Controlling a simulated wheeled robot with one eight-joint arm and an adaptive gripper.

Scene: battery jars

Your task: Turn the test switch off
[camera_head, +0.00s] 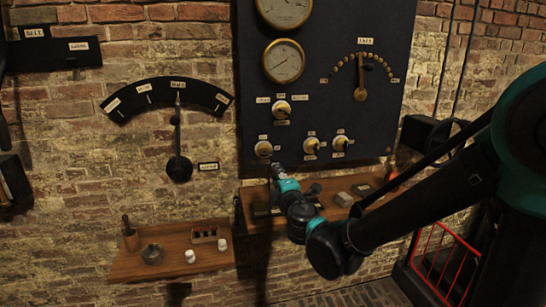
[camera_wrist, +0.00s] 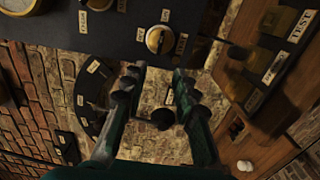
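A label reading TEST (camera_wrist: 298,25) shows in the wrist view on the edge of the wooden shelf (camera_wrist: 235,85), beside brass and dark switch parts (camera_wrist: 278,20). A dark knob-ended lever (camera_wrist: 240,52) stands out near them; I cannot tell for sure which label it belongs to or its on/off position. In the head view the shelf (camera_head: 330,212) is below the dark panel (camera_head: 350,110), partly hidden by my arm. My gripper (camera_wrist: 158,85) is open and empty, its fingers apart, in front of the wall left of the shelf parts in the wrist view. In the head view my gripper (camera_head: 279,172) is just above the shelf.
Several brass rotary knobs (camera_head: 311,146) and gauges (camera_head: 283,61) are on the panel. A pivoted pointer (camera_head: 178,130) and curved scale (camera_head: 150,93) are on the brick wall. A lower left shelf (camera_head: 205,262) holds small items. A red rack (camera_head: 445,262) stands at right.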

